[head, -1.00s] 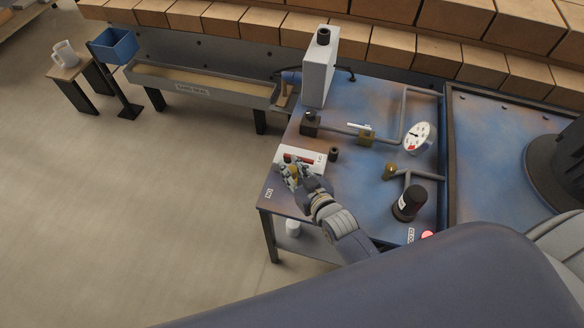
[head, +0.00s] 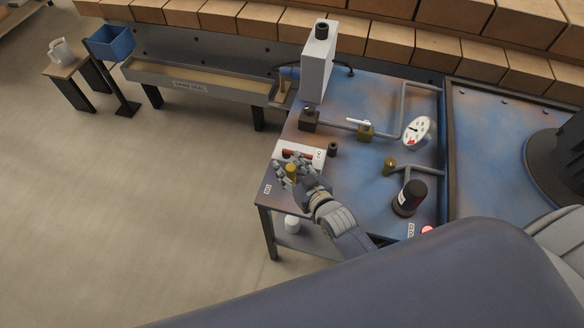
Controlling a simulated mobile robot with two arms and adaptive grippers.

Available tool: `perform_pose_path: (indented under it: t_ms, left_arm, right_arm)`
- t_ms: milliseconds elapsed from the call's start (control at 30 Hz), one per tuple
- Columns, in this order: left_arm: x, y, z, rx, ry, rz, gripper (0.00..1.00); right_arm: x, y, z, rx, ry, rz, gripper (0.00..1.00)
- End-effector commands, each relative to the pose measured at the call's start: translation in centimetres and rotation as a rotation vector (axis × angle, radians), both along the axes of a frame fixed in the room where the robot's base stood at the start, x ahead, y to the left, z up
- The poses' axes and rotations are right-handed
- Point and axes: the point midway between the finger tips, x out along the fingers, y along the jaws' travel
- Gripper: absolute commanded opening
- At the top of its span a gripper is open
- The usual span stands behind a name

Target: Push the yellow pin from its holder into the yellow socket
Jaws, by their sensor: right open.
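A small yellow pin (head: 291,171) stands near the front left corner of the blue-brown bench, between the fingers of my right gripper (head: 291,170). The gripper is open around or beside it; I cannot tell if it touches. A white panel (head: 312,149) with a dark red strip (head: 297,154) lies just behind the fingers. The fingers hide part of it, and I cannot make out a yellow socket or the pin's holder. My left gripper is not in view.
A dark knob (head: 332,149) stands right of the panel. Pipes with a brass valve (head: 366,131), a white gauge (head: 416,131) and a black cylinder (head: 409,198) fill the bench's right. A grey box (head: 319,64) stands at the back.

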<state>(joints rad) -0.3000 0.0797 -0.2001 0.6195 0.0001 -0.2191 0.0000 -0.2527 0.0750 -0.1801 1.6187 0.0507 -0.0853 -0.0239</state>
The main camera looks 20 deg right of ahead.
Motion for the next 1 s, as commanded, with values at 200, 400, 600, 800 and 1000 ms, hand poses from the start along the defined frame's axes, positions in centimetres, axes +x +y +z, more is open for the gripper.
perform_pose_path:
  t_ms: [200,400,600,800,1000]
  left_arm:
    - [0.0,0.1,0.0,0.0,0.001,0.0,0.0]
    - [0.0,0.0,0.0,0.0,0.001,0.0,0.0]
    - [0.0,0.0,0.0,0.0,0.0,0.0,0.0]
    - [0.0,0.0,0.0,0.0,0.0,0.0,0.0]
    - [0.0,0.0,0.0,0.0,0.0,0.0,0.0]
  right_arm:
    - [-1.6,-0.3,0.3,-0.002,0.002,-0.001,0.46]
    - [-5.0,-1.0,1.3,-0.002,0.004,-0.001,0.46]
    - [-8.4,-1.6,2.5,-0.002,0.003,0.0,0.46]
    - [-10.5,-2.0,3.2,0.0,0.002,0.0,0.46]
    - [-11.3,-2.1,3.5,0.0,0.0,0.0,0.46]
